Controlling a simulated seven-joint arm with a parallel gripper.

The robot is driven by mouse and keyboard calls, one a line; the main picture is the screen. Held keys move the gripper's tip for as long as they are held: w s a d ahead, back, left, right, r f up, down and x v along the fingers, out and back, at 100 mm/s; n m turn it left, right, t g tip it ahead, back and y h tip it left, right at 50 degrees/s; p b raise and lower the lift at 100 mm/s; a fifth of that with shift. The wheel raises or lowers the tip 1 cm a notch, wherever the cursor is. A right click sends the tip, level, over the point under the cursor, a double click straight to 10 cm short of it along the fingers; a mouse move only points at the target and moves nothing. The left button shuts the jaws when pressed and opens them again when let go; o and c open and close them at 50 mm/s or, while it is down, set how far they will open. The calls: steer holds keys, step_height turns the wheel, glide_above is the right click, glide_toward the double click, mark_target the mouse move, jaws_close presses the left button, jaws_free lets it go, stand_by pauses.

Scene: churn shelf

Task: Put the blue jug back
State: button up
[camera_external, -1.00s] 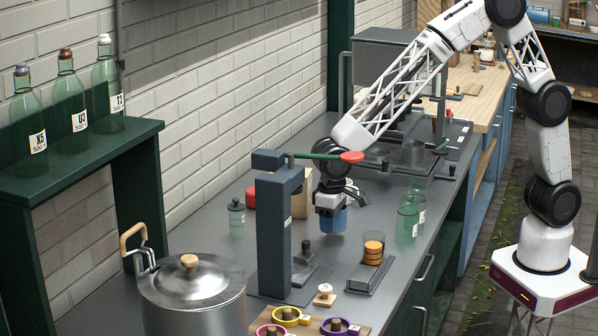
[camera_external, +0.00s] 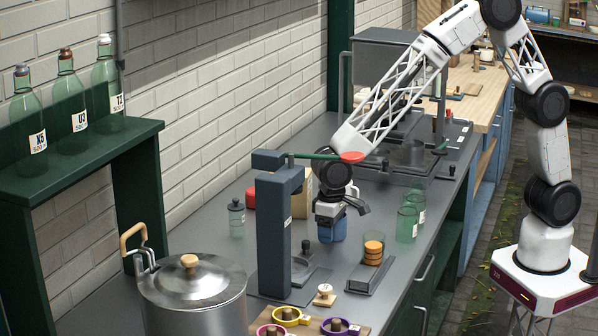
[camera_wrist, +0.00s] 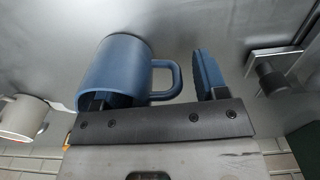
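The blue jug (camera_external: 333,231) is upright under my gripper at the middle of the grey counter, and I cannot tell whether its base touches the counter. In the wrist view the jug (camera_wrist: 112,68) fills the left half, with its handle (camera_wrist: 168,78) pointing right. My gripper (camera_external: 331,212) is over the jug's top. In the wrist view one blue-padded finger of my gripper (camera_wrist: 155,90) stands right of the handle with a gap between. The other finger is at the jug's mouth, partly hidden by it. The gripper looks open.
A dark column (camera_external: 274,235) stands just left of my gripper. Green glasses (camera_external: 408,222) stand right. A steel pot (camera_external: 192,300) is at front left. A grey mug (camera_wrist: 20,118) shows at the wrist view's left.

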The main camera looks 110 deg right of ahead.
steer(key=shift+r, duration=0.1)
step_height(320, 180, up, 12)
stand_by(0.9)
stand_by(0.4)
steer(key=shift+s+r, duration=0.1)
steer(key=shift+r, duration=0.05)
steer(key=s+a+r+n, duration=0.1)
steer(key=s+a+r, duration=0.15)
steer(key=s, duration=0.35)
steer(key=s+a+r+n+t, duration=0.1)
steer(key=s+r+n, duration=0.1)
steer(key=s+r, duration=0.35)
steer(key=s+a+r+n, duration=0.1)
steer(key=s+a+r, duration=0.1)
steer(key=s, duration=0.6)
steer(key=s+a+n, duration=0.2)
steer(key=s, duration=1)
steer(key=s+a+n+t, duration=0.1)
steer(key=s+a+n, duration=0.1)
steer(key=s, duration=1)
steer(key=shift+f+n+t, duration=0.3)
steer(key=shift+f+n, duration=0.05)
steer(key=shift+n, duration=0.05)
